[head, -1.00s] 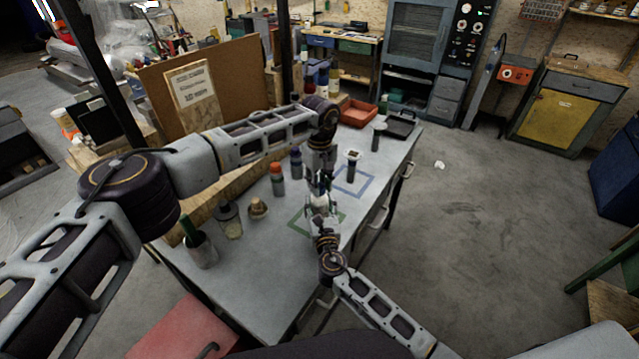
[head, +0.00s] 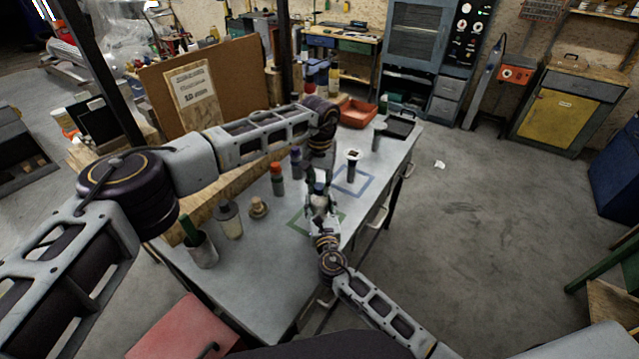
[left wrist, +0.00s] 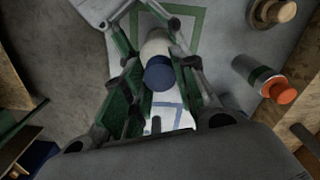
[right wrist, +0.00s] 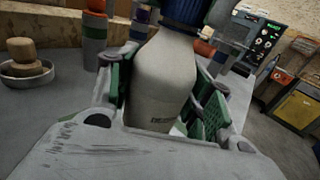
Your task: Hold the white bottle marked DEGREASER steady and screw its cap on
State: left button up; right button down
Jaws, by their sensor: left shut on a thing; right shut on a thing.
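The white bottle (right wrist: 165,80) stands upright in the right wrist view, part of its dark lettering showing low on its front. My right gripper (head: 320,208) is shut around its body, pads on both sides. The blue cap (left wrist: 159,73) sits at the top of the bottle's neck in the left wrist view; its lower edge also shows in the right wrist view (right wrist: 184,12). My left gripper (head: 319,184) comes from above and is shut on the cap. I cannot tell how far the cap is threaded, or whether the bottle's base touches the table.
The grey table (head: 265,270) carries a green outlined square (head: 298,225) below the grippers and a blue one (head: 368,183) beyond. An orange-capped bottle (head: 277,180), a wooden knob (head: 258,207) in a dish and a can (head: 202,250) stand to the left. The front table area is clear.

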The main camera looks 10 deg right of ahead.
pick_arm(q)
jog(key=shift+m, duration=1.5)
jog(key=o, duration=0.7)
jog(key=shift+r, duration=0.1)
jog(key=shift+r, duration=2.15)
jog(key=shift+c, duration=0.4)
